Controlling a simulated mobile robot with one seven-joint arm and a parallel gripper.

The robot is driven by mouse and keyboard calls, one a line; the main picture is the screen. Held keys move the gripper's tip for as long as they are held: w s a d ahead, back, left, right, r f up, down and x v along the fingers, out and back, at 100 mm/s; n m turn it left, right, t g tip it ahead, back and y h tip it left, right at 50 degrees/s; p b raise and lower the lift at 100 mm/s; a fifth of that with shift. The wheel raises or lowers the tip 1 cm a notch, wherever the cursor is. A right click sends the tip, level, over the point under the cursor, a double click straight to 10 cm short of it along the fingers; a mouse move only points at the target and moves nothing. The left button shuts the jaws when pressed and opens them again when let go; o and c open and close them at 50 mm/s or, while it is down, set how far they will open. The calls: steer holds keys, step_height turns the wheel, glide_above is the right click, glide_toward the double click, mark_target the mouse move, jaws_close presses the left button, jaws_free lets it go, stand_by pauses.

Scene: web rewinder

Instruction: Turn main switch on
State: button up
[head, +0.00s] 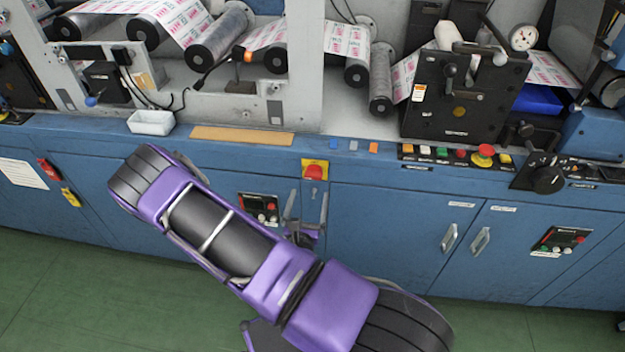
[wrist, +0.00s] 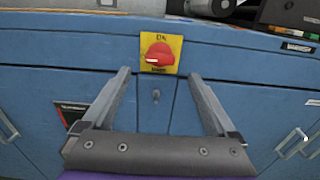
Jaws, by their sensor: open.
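The main switch appears to be the red knob (wrist: 158,53) on a square yellow plate on the blue cabinet front. A pale mark on the knob lies at its left side in the wrist view. In the head view the red knob (head: 314,172) sits near the cabinet's upper edge. My gripper (wrist: 158,76) is open and empty. Its two fingers point at the cabinet, one either side and slightly below the plate. In the head view my gripper (head: 306,203) is just below the switch, apart from the knob.
A small keyhole-like fitting (wrist: 156,96) lies below the switch, between the fingers. A control panel (head: 260,208) is left of the gripper. A row of coloured buttons (head: 455,155) is on the ledge to the right. Door handles (head: 480,240) stick out further right.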

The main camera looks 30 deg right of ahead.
mark_target(313, 178)
steer(key=x, duration=0.7)
steer(key=c, duration=1.4)
